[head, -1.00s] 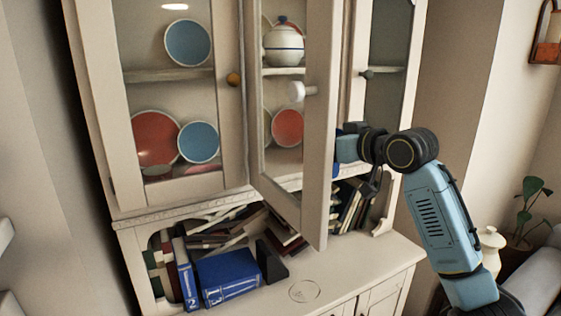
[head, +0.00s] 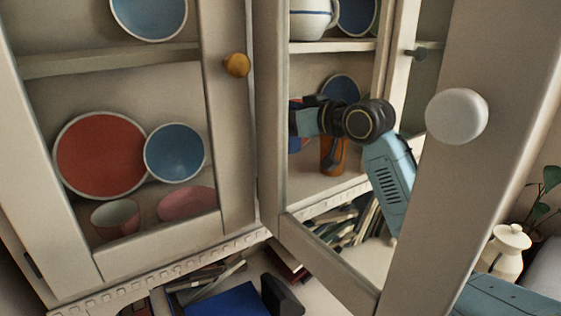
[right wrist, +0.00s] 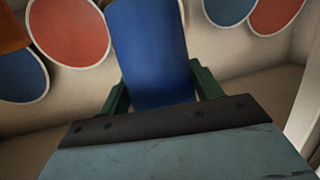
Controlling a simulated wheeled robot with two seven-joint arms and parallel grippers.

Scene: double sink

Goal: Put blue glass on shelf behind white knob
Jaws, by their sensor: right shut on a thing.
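The blue glass (right wrist: 152,55) is between the green fingertips of my right gripper (right wrist: 160,88), which is shut on it, in the right wrist view. In the head view my right arm reaches into the right cabinet, seen through the open door's pane. The hand (head: 308,118) is above the lower shelf (head: 318,188), and the door frame hides its fingertips. A small blue patch shows below the hand; whether the glass touches the shelf cannot be told. The white knob (head: 457,116) is on the open door at right. My left gripper is not in view.
An orange glass (head: 333,158) stands on the lower shelf beside the hand. A blue plate (head: 342,88) leans behind it. The open door (head: 420,245) stands between the head camera and the arm. A white pot (head: 312,20) is on the shelf above.

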